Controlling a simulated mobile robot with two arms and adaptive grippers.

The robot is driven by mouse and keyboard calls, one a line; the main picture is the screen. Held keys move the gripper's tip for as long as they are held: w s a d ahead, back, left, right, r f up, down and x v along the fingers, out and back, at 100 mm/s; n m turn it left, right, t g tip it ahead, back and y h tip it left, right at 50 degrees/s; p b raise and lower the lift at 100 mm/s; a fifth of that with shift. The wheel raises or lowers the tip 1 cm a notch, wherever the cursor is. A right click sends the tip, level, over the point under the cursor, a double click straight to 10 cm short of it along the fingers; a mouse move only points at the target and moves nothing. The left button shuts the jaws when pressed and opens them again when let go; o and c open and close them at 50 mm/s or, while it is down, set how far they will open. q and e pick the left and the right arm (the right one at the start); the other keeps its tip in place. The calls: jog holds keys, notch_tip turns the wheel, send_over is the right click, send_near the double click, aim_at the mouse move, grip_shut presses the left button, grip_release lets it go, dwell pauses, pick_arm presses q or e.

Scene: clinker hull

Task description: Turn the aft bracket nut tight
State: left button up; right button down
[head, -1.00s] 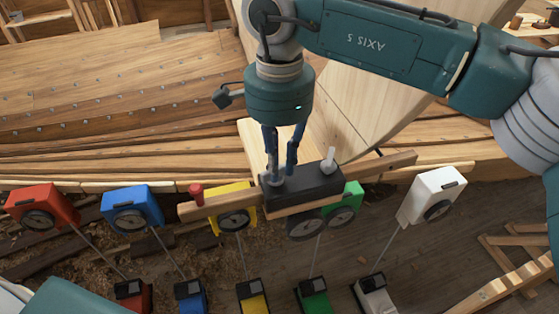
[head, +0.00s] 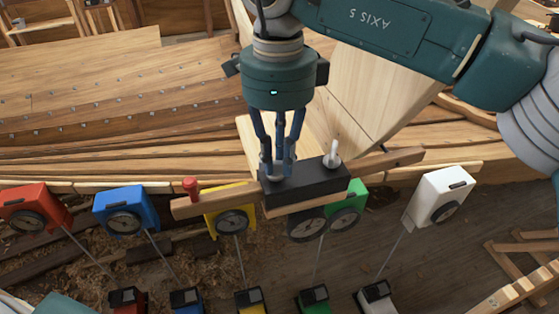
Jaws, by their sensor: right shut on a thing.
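A black bracket block (head: 318,184) sits on a pale wooden bar (head: 392,163) with a red knob (head: 191,187) at its left end. My right gripper (head: 278,171) points down onto the left part of the block. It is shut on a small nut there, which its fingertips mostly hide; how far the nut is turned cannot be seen. A pale upright fitting (head: 332,154) stands on the block's right part, clear of the fingers. My left gripper is out of view.
Red (head: 42,207), blue (head: 127,208), yellow (head: 231,207), green (head: 347,204) and white (head: 440,195) dial boxes stand on thin rods along the front. Wooden hull planks (head: 110,90) lie behind. A wooden trestle (head: 520,262) stands at lower right.

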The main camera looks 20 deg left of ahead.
aim_at(278, 164)
jog(key=shift+r+m, duration=0.15)
jog(key=shift+m, duration=0.45)
jog(key=shift+w+r, duration=0.1)
jog(key=c, duration=1.7)
grip_release()
jog(key=shift+c, duration=0.2)
jog(key=shift+o, duration=0.4)
jog(key=shift+b, duration=0.3)
notch_tip(278, 164, up, 12)
